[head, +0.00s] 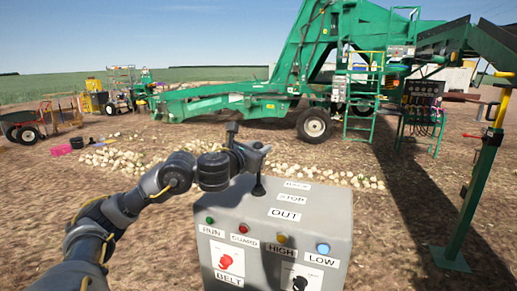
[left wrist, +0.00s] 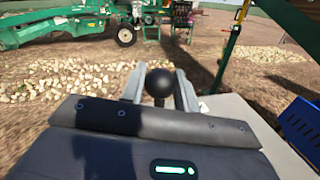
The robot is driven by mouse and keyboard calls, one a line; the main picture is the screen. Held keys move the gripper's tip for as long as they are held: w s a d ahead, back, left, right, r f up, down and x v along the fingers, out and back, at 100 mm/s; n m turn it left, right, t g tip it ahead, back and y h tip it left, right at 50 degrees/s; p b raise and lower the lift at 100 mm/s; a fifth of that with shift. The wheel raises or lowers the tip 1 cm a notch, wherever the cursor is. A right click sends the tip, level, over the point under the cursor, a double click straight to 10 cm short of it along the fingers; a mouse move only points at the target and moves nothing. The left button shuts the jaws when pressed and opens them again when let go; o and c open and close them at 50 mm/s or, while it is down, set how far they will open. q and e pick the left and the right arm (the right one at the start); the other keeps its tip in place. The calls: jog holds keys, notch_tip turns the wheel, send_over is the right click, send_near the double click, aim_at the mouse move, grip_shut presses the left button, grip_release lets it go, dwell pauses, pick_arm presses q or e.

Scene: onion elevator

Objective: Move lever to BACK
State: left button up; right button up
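The grey control box (head: 225,205) stands in front of me. Its lever (head: 259,188) rises from the top beside the labels BACK (head: 297,185), STOP (head: 291,197) and OUT (head: 285,214). The lever's base is near the STOP and BACK labels. My left gripper (head: 260,150) is over the lever, its fingers hiding the lever's upper part in the head view. In the left wrist view the round black knob (left wrist: 159,83) sits between two spread grey fingers. The gripper looks open around it; contact is not clear. My right gripper is not in view.
The box front has a RUN light (head: 210,220), a red BELT knob (head: 226,262) and a blue LOW light (head: 323,248). A green post (head: 480,185) stands at the right. Onions (head: 130,158) lie on the ground behind, before a green elevator machine (head: 220,100).

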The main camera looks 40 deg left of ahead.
pick_arm(q)
grip_shut()
jog(key=shift+w+r+p, duration=0.1)
jog(key=shift+p, duration=0.2)
jog(key=p, duration=0.1)
jog(key=w+g+p, duration=0.1)
jog(key=p, duration=0.1)
jog(key=shift+a+r, duration=0.2)
jog(key=w+b, duration=0.1)
jog(key=w+a+f+b, duration=0.1)
jog(key=w+b, duration=0.1)
jog(key=w+f+b, duration=0.1)
jog(key=w, duration=0.1)
jog(key=shift+a, duration=0.35)
jog(key=o, duration=0.5)
grip_release()
jog(key=shift+f, duration=0.1)
jog(key=shift+o, duration=0.2)
